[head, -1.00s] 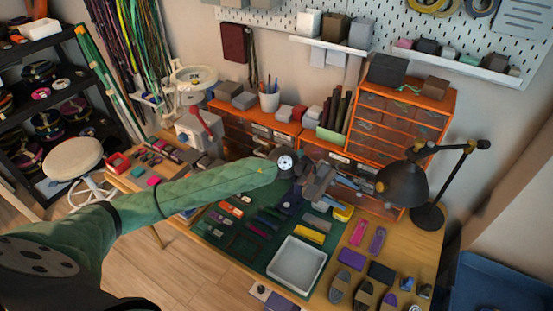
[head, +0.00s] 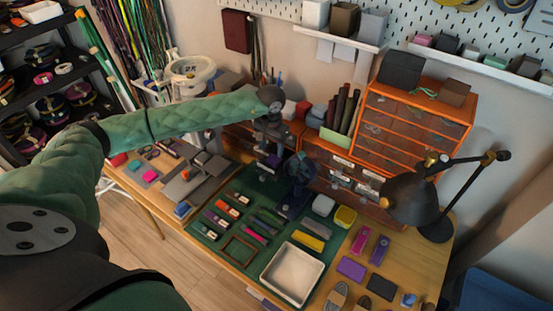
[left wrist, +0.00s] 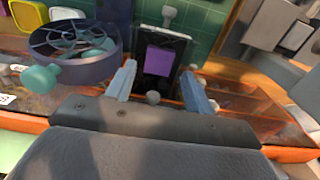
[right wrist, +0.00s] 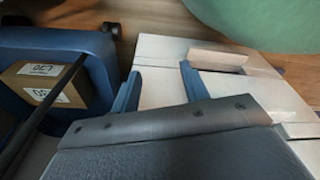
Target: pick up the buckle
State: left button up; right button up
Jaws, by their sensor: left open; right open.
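My left gripper (left wrist: 160,83) is open and empty, pointing down over the back of the workbench. In the head view it hangs below my green sleeved arm (head: 190,118), partly hidden and small. Between its fingers in the left wrist view, farther off, is a dark upright holder (left wrist: 178,47) with a purple block (left wrist: 158,61) on it. The fingers do not visibly touch either. I cannot tell for sure which piece is the buckle. My right gripper (right wrist: 158,88) is open and empty, away from the bench, and is not in the head view.
A dark blue round device (head: 299,166) with a knob stands close beside the left gripper; it also shows in the left wrist view (left wrist: 75,38). Orange drawers (head: 412,120) rise behind. A white tray (head: 292,274) and small parts cover the green mat (head: 205,232). A black lamp (head: 412,198) stands right.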

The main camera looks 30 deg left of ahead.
aim_at(270, 163)
pick_arm(q)
jog(key=shift+s+d+f, duration=0.1)
jog(key=shift+s+f, duration=0.3)
jog(key=f, duration=0.2)
jog(key=f+p, duration=0.1)
jog(key=f, duration=0.1)
jog(key=shift+w+a+f, duration=0.1)
jog(key=shift+a, duration=0.1)
jog(key=shift+f, duration=0.65)
jog(key=c, duration=0.7)
pick_arm(e)
jog(key=shift+s+d+f, duration=0.15)
jog(key=shift+s, duration=0.45)
jog(key=shift+s+d+f, duration=0.1)
jog(key=shift+s, duration=0.5)
